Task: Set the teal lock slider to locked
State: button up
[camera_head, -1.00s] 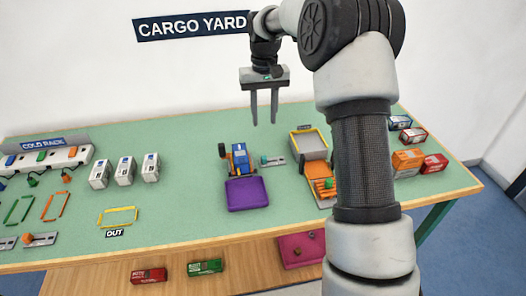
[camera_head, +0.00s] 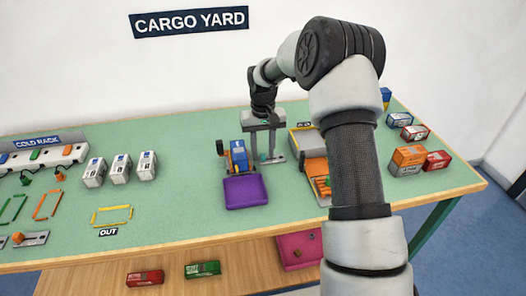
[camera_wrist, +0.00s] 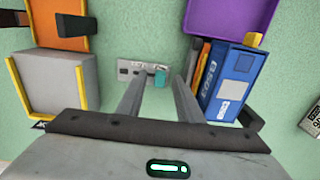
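The teal lock slider shows in the wrist view as a teal knob (camera_wrist: 160,77) at the right part of a small grey plate (camera_wrist: 138,71) with dark marks. My gripper (camera_wrist: 157,82) is open and empty. Its two fingers stand apart, with the teal knob showing between their tips in the picture. I cannot tell how far the tips are above the plate. In the head view my gripper (camera_head: 263,157) is low over the green table, and its fingers partly hide the slider plate (camera_head: 278,159).
A blue and orange vehicle (camera_wrist: 230,82) is close to the right finger in the wrist view. A yellow-edged grey tray (camera_wrist: 55,82) and an orange piece (camera_wrist: 60,28) lie to the left.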

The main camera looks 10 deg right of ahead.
jog(key=shift+c, duration=0.5)
grip_shut()
jog(key=shift+d+p, duration=0.5)
jog(key=shift+d, duration=1.75)
jog(key=shift+o, duration=0.5)
grip_release()
jog(key=shift+r, duration=0.1)
notch_tip(320, 180, up, 17)
jog(key=p, duration=0.3)
jog(key=shift+r, duration=0.2)
